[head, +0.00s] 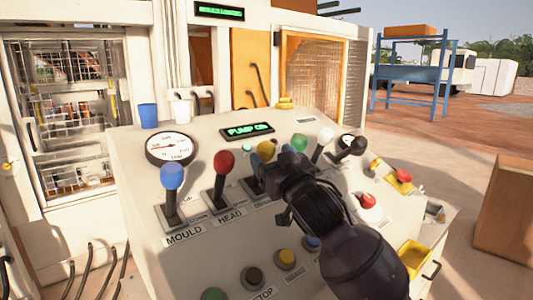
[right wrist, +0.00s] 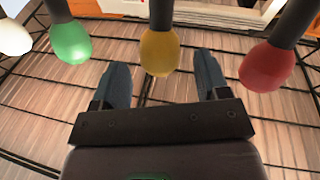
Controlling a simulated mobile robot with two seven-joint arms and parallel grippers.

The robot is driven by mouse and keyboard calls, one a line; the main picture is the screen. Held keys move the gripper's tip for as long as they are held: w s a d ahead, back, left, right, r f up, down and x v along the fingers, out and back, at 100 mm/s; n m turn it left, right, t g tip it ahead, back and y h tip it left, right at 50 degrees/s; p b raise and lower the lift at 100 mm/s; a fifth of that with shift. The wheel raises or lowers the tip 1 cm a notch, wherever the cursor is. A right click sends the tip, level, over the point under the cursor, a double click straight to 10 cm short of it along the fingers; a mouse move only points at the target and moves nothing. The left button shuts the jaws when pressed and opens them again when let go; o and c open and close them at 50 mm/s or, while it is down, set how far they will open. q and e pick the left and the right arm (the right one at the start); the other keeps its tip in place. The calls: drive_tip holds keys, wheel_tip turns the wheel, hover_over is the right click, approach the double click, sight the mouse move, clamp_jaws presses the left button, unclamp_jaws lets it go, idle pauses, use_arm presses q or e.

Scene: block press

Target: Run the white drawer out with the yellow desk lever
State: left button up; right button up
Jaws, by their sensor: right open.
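The yellow desk lever's knob (head: 265,150) stands on the sloping desk between the red and green knobs. Its lower part is hidden by my right gripper (head: 268,172) in the head view. In the right wrist view the yellow knob (right wrist: 160,54) lies between the two spread fingertips of the right gripper (right wrist: 161,72). A gap shows on each side of it, so the gripper is open and not closed on the knob. I cannot make out the white drawer for certain. My left gripper is not in view.
Blue (head: 172,176), red (head: 224,161), green (head: 299,142), white (head: 324,133) and black (head: 358,146) knobs stand along the same row, close on both sides. A display (head: 247,130) reads PUMP ON. Blue (head: 148,116) and white (head: 180,110) cups stand at the desk's back edge.

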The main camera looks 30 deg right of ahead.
drive_tip(key=v, duration=0.7)
drive_tip(key=shift+b, duration=0.35)
drive_tip(key=shift+s, duration=0.1)
